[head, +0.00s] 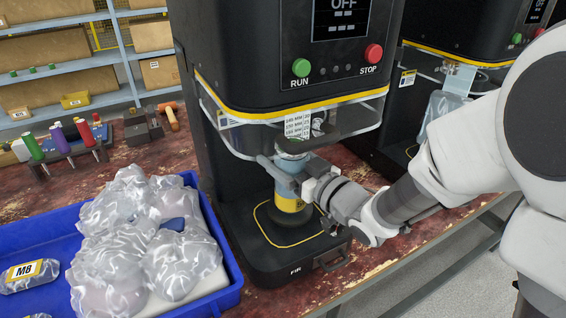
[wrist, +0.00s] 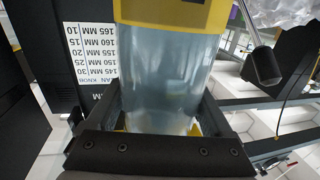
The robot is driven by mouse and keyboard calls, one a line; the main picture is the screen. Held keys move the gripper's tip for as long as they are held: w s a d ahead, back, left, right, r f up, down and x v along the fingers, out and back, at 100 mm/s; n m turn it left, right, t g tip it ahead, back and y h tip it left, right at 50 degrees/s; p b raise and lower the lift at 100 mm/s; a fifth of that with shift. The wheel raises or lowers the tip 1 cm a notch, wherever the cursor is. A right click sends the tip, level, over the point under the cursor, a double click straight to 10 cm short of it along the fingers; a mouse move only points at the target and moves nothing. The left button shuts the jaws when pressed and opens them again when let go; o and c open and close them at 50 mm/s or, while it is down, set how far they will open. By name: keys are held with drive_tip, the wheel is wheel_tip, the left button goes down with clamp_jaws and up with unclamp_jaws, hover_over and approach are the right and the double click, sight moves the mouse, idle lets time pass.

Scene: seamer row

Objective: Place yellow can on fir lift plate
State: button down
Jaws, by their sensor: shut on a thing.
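The can (head: 287,188) is blue-grey with a yellow band (head: 290,204) around its lower part. It stands upright inside the front opening of the black machine labelled FIR. My gripper (head: 288,174) is shut on the can's upper body, reaching in from the right. In the wrist view the can (wrist: 165,75) fills the space between the fingers, its yellow band at the top of the picture. The dark round lift plate (head: 309,219) shows under the can, mostly hidden by it. I cannot tell whether the can's bottom touches the plate.
A blue crate (head: 228,294) with wrapped bags stands at the left. Another machine (head: 424,110) stands at the right. The bench's front edge is near my arm.

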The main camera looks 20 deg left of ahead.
drive_tip(key=shift+w+a+f, duration=0.15)
drive_tip(key=shift+f, duration=0.3)
drive_tip(key=shift+f+b, duration=0.3)
drive_tip(key=shift+b, duration=0.1)
unclamp_jaws()
